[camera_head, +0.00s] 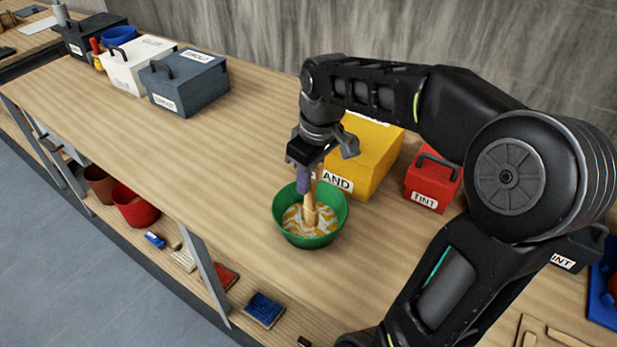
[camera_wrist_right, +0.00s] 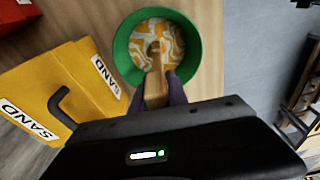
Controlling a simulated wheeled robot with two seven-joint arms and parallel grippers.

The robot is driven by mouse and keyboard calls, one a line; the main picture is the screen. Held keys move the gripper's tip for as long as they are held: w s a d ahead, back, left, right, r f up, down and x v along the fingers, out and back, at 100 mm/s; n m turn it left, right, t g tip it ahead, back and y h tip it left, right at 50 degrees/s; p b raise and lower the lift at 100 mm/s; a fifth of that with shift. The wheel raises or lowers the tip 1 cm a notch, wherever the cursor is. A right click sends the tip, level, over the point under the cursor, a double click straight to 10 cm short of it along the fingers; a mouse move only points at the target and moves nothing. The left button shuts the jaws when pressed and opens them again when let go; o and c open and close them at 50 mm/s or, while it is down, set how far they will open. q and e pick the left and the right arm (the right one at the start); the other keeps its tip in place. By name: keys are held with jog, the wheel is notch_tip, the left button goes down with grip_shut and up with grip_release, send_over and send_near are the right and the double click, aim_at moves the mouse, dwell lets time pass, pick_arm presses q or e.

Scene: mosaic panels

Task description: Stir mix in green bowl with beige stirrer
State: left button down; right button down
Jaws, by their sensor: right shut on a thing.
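The green bowl (camera_head: 310,241) stands on the wooden table, with a swirled orange and white mix (camera_head: 292,219) inside. My right gripper (camera_head: 306,178) is above the bowl, shut on the beige stirrer (camera_head: 310,206). The stirrer points down with its lower end in the mix. In the right wrist view, the green bowl (camera_wrist_right: 123,47), the mix (camera_wrist_right: 172,32) and the stirrer (camera_wrist_right: 155,85) show beyond my gripper (camera_wrist_right: 158,90). The stirrer's tip is hidden in the mix. My left gripper is not in view.
A yellow SAND box (camera_head: 371,160) stands close behind the bowl, with a red TINT box (camera_head: 432,187) to its right. Grey (camera_head: 190,90) and white (camera_head: 127,72) boxes stand at the far left. The table left of the bowl is clear. Its front edge is near the bowl.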

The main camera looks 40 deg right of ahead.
jog(key=shift+f, duration=0.35)
dwell(0.3)
jog(key=shift+d+r, duration=0.15)
dwell(0.8)
